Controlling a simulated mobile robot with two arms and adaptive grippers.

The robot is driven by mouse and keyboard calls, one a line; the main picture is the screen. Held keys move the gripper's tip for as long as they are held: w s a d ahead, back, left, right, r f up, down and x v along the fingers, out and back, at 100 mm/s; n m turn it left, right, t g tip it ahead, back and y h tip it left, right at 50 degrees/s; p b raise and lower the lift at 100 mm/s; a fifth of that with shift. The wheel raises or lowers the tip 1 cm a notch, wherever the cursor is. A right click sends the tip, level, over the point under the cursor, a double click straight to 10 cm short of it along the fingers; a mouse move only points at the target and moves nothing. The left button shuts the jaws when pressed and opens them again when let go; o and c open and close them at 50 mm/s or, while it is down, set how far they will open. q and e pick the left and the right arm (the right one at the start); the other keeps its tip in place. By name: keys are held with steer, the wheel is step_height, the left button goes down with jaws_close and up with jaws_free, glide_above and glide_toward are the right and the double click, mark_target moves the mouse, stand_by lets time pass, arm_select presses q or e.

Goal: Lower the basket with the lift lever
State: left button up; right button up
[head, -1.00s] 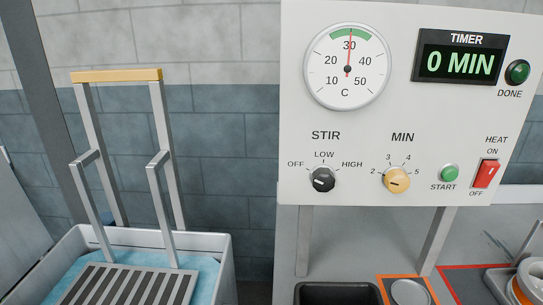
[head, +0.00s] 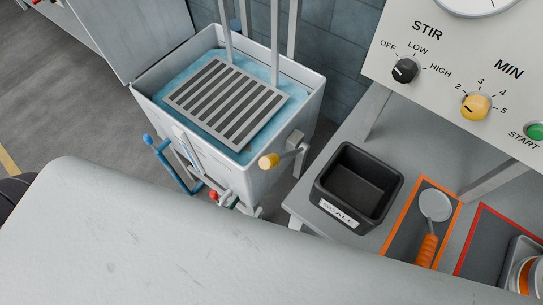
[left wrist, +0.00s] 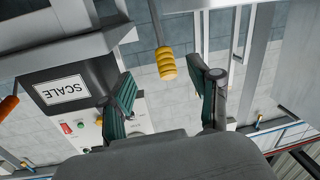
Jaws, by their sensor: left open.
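The lift lever has a yellow knob (head: 268,160) on a grey arm at the tank's right front corner. In the left wrist view the ribbed yellow knob (left wrist: 167,64) hangs from a grey rod. The basket (head: 226,102), with a slatted dark and light top, sits in the tank (head: 308,105) at about rim level, over blue liquid. My left gripper (left wrist: 162,82) is open and empty, with green-padded fingers either side of the knob's line; the knob lies beyond the tips, and contact cannot be told. My right gripper is not in view.
A blue handle (head: 168,165) and a red-ended fitting (head: 215,196) are on the tank's front. Right of it, a black scale tray (head: 358,185) and an orange-handled skimmer (head: 430,225) lie on the bench under the control panel (head: 450,65). A large pale surface fills the lower left.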

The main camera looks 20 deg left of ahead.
mark_target(271, 162)
arm_select(q)
steer(key=shift+t, duration=0.3)
steer(key=r+p+x, duration=0.1)
steer(key=x, duration=0.3)
steer(key=p+x, duration=0.1)
steer(key=x, duration=0.3)
steer(key=r+p+x, duration=0.1)
steer(key=x, duration=0.3)
steer(key=shift+w+a+r, duration=0.1)
steer(key=shift+w+r, duration=0.15)
steer(key=shift+r, duration=0.05)
steer(key=shift+w+f, duration=0.1)
steer(key=shift+w, duration=0.5)
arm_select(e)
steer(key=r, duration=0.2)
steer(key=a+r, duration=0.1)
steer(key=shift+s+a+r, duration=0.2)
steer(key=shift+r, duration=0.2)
arm_select(q)
jaws_close()
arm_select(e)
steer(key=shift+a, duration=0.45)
